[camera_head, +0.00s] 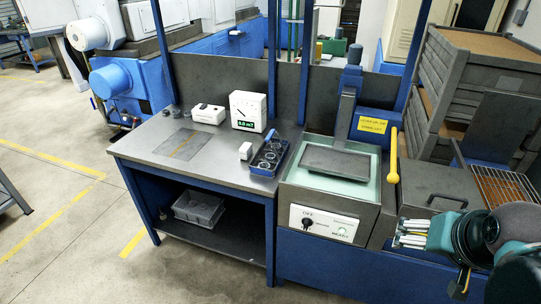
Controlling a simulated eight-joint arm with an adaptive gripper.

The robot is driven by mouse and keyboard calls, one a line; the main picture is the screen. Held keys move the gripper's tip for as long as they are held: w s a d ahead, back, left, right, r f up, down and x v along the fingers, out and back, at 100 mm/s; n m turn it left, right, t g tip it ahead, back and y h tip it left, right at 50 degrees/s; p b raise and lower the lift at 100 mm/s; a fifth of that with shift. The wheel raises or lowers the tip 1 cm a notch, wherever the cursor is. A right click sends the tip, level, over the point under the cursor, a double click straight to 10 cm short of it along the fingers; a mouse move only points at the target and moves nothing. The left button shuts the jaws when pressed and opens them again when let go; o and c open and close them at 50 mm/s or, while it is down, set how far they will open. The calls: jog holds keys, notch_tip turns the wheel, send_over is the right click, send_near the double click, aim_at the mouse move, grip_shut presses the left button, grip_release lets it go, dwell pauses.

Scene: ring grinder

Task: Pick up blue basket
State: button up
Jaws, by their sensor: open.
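The blue basket (287,146) is a small rectangular tray on the right part of the grey workbench top. Several dark metal rings lie inside it. My gripper (408,234) is at the lower right, in front of the grinder and well apart from the basket. Its light-coloured fingers point left, and nothing shows between them; it is open. The far side of my gripper is hidden by my own teal arm links.
The workbench (150,142) has free room at its front left. A white gauge (249,111), a white box (208,114) and a small white block (246,151) stand near the basket. The grinder (333,205) with its yellow lever (393,157) stands between basket and gripper. A grey crate (199,208) sits on the lower shelf.

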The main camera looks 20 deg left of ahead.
jog(key=w+a+r+m+g+p, duration=0.1)
jog(key=w+a+r+m+p, duration=0.1)
jog(key=w+a+r, duration=0.45)
jog(key=w+a+r+m+g+p, duration=0.1)
jog(key=w+a+m+p, duration=0.15)
jog(key=w, duration=0.75)
jog(key=w+a+r+m+g+p, duration=0.1)
jog(key=w+a+r+m+p, duration=0.1)
jog(key=w+a+r, duration=0.35)
jog(key=m+g+p, duration=0.3)
jog(key=m+p, duration=0.4)
jog(key=m, duration=0.1)
send_over(271, 134)
jog(key=s+d, duration=0.1)
jog(key=d, duration=0.8)
notch_tip(271, 134, down, 14)
jog(key=a+f, duration=0.2)
jog(key=a+f+m+p, duration=0.1)
jog(key=a+f, duration=0.1)
jog(key=a, duration=0.1)
jog(key=a+f+m+p, duration=0.1)
jog(key=a+f, duration=0.2)
jog(key=shift+w+a+g, duration=0.25)
jog(key=shift+w+g, duration=0.05)
jog(key=shift+w, duration=0.1)
jog(key=shift+a+f, duration=0.25)
jog(key=shift+f, duration=0.1)
